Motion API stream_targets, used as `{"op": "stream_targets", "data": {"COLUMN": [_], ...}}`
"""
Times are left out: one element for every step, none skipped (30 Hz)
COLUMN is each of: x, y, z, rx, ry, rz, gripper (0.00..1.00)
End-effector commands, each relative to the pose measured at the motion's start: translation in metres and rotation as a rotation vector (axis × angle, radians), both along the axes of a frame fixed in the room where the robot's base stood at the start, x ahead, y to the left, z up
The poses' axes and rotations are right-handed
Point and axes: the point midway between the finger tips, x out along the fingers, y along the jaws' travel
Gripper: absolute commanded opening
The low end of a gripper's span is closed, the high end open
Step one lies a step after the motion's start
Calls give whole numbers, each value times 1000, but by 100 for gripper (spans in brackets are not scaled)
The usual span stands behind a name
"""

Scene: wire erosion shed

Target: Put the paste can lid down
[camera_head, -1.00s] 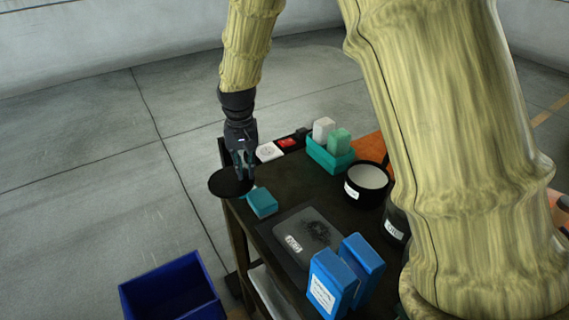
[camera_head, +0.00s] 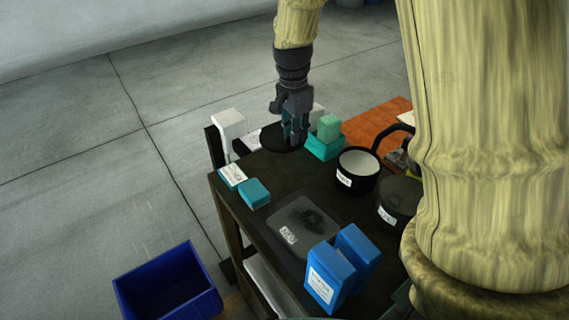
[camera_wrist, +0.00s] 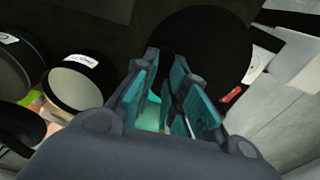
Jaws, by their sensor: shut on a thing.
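The paste can lid is a flat black disc (camera_head: 276,138) over the far end of the dark table. My gripper (camera_head: 293,140) points down and is shut on the lid near its right edge. In the wrist view the lid (camera_wrist: 215,45) spreads beyond my gripper's fingers (camera_wrist: 170,85). Whether it touches the table cannot be told. An open black can with a white inside (camera_head: 358,162) and a label stands to the right and nearer. I cannot tell whether it is the paste can.
A teal tray (camera_head: 325,150) with a green block (camera_head: 329,127) stands close to the right of my gripper. A white box (camera_head: 229,124) and teal boxes (camera_head: 254,193) line the left edge. Blue boxes (camera_head: 332,278) stand in front. Bare tabletop (camera_head: 275,172) lies between.

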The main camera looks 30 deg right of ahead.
Motion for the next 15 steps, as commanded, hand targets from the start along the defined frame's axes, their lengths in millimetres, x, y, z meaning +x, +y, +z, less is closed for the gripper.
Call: {"op": "stream_targets", "data": {"x": [-1, -2, -2, -2, -2, -2, -2, -2, -2, -2, -1, -1, -1, -1, -1], "y": [-1, -2, -2, -2, -2, -1, -1, -1, -1, -1, -1, -1, -1, -1, -1], "z": [-2, -4, -9, -12, -17, -23, -27, -31, -37, -41, -44, -48, -50, -53, -55], "rx": [1, 1, 1, 1, 1, 1, 1, 0, 0, 0, 0, 0, 0, 0, 1], "ry": [1, 1, 3, 4, 3, 4, 4, 3, 3, 3, 2, 2, 2, 2, 1], "rz": [-12, -16, -19, -19, -19, -18, -17, -17, -16, -16, -15, -15, -15, -15, -15], "gripper": [0, 0, 0, 0, 0, 0, 0, 0, 0, 0, 0, 0, 0, 0, 0]}}
